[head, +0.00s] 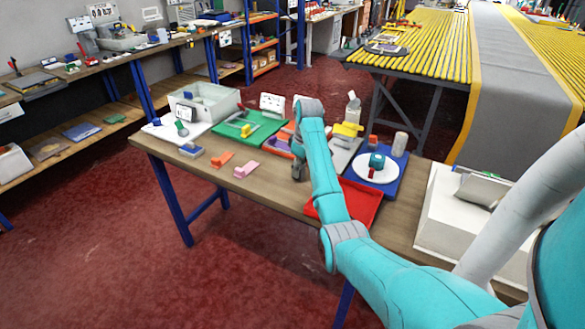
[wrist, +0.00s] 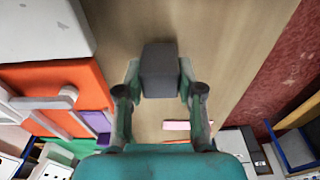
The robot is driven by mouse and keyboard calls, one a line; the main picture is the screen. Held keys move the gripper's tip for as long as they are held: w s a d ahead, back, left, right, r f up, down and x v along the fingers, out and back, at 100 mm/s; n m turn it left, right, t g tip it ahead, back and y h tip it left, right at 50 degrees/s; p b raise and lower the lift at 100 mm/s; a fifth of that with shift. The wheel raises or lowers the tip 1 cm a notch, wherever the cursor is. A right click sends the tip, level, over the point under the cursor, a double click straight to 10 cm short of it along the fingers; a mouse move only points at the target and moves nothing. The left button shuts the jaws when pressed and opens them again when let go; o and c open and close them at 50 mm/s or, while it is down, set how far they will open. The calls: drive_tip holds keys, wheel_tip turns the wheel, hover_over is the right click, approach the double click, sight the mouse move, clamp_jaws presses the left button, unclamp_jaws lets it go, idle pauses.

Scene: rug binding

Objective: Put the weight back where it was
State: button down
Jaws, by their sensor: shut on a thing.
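My gripper (wrist: 159,76) is shut on a dark grey block, the weight (wrist: 159,68), which sits between its two fingers in the wrist view. In the head view my gripper (head: 298,168) is low over the middle of the wooden table (head: 270,190), behind my arm. The weight is hard to make out there. I cannot tell whether it touches the table top. Which spot it came from does not show.
Left of my gripper are a pink block (head: 246,170), an orange block (head: 222,160) and a green mat (head: 250,128). To the right are a red tray (head: 362,202), a white plate (head: 366,176) on a blue mat and a white box (head: 432,225). Bare wood lies in front.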

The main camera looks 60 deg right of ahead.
drive_tip(key=shift+f, duration=0.15)
drive_tip(key=shift+f, duration=0.15)
drive_tip(key=c, duration=0.7)
unclamp_jaws()
